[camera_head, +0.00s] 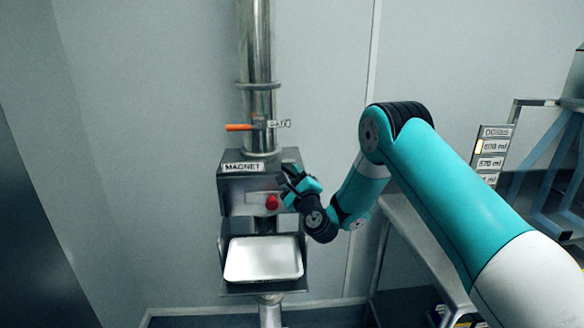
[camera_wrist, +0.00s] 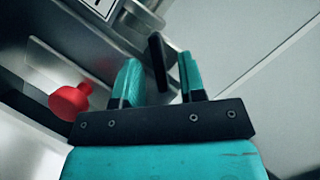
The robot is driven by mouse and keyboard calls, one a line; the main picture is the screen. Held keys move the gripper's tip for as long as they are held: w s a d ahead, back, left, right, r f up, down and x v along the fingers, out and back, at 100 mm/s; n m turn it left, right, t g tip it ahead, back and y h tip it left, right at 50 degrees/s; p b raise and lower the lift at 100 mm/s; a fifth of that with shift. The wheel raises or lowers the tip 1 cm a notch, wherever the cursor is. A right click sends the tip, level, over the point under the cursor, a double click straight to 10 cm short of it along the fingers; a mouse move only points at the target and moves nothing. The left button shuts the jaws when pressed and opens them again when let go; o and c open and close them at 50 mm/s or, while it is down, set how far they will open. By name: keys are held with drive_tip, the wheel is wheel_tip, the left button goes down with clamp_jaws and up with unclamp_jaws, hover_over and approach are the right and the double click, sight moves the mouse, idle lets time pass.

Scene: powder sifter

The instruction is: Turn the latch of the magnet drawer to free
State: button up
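The magnet drawer (camera_head: 240,199) sits in the grey housing under the MAGNET label, with a red knob (camera_head: 271,202) on its front. The red knob also shows at the left of the wrist view (camera_wrist: 70,100). The latch is a dark flat bar (camera_wrist: 158,62) on the right side of the housing. My gripper (camera_head: 297,187) is at that side. In the wrist view its two teal fingers stand apart, one on each side of the latch, with a visible gap to each. In the head view my gripper largely hides the latch.
A white tray (camera_head: 263,259) sits on a shelf below the housing. Above is a steel pipe (camera_head: 257,50) with an orange-handled gate valve (camera_head: 238,127). A bench (camera_head: 425,240) and a DOSES sign (camera_head: 491,150) are at the right. The wall left of the housing is clear.

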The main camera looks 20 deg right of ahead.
drive_tip(key=shift+c, duration=0.2)
clamp_jaws()
drive_tip(key=shift+n, duration=0.4)
drive_tip(key=n+g+p, duration=0.1)
drive_tip(key=n+p, duration=0.1)
drive_tip(key=n+g+y+p, duration=0.1)
drive_tip(key=n+p, duration=0.1)
drive_tip(key=shift+r+n+y, duration=0.3)
drive_tip(key=shift+r+n, duration=0.05)
drive_tip(key=shift+n, duration=0.05)
drive_tip(key=n+g+p, duration=0.1)
drive_tip(key=n+p, duration=0.2)
drive_tip(key=shift+f, duration=0.1)
